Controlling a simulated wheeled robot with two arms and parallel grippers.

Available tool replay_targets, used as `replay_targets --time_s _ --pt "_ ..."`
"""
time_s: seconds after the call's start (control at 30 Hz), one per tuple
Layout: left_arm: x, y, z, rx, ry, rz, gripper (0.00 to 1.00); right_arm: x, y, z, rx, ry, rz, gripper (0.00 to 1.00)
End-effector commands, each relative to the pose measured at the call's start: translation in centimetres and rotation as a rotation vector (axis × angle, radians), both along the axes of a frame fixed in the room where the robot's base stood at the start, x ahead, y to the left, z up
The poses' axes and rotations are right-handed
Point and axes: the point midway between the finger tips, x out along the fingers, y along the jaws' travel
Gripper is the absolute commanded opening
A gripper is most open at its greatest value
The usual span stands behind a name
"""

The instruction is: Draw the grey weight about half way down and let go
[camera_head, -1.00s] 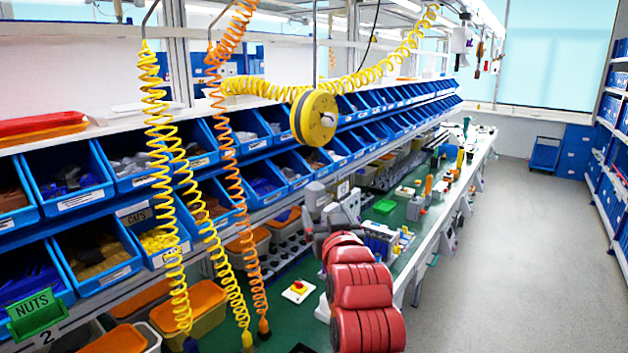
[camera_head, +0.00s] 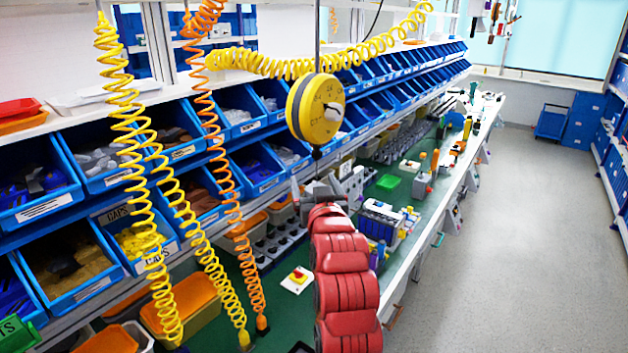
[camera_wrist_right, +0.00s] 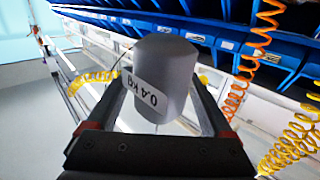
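The grey weight (camera_wrist_right: 165,75) is a cylinder labelled "0.4 kg". In the right wrist view it is between the two fingers of my right gripper (camera_wrist_right: 160,92). The fingers lie close along both its sides; whether they press on it cannot be told. In the head view my right gripper (camera_head: 318,192) is below the yellow round reel (camera_head: 316,107), in line with its short black hook end. The weight is hard to make out there, as the gripper and my red arm cover that place. My left gripper is not in view.
Coiled yellow hoses (camera_head: 140,150) and an orange hose (camera_head: 212,120) hang at the left. Blue bins (camera_head: 65,262) line the shelf behind. The grey aisle floor (camera_head: 490,250) at the right is clear.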

Motion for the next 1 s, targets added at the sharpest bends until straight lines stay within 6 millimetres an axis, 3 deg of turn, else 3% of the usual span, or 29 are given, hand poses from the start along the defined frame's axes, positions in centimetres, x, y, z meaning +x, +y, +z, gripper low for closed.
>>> replay_targets --time_s 0.07,0.47,0.83,1.0 --pt "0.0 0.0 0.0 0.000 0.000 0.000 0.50 0.0 0.0 0.0 0.000 0.000 0.000 0.74" --pt "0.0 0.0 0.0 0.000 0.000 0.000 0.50 0.0 0.0 0.0 0.000 0.000 0.000 0.02" --pt "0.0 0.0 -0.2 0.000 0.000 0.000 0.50 0.0 0.0 -0.2 -0.001 0.001 0.000 0.00" --pt "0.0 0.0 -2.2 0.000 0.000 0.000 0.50 0.0 0.0 -2.3 -0.001 0.001 0.000 0.00"
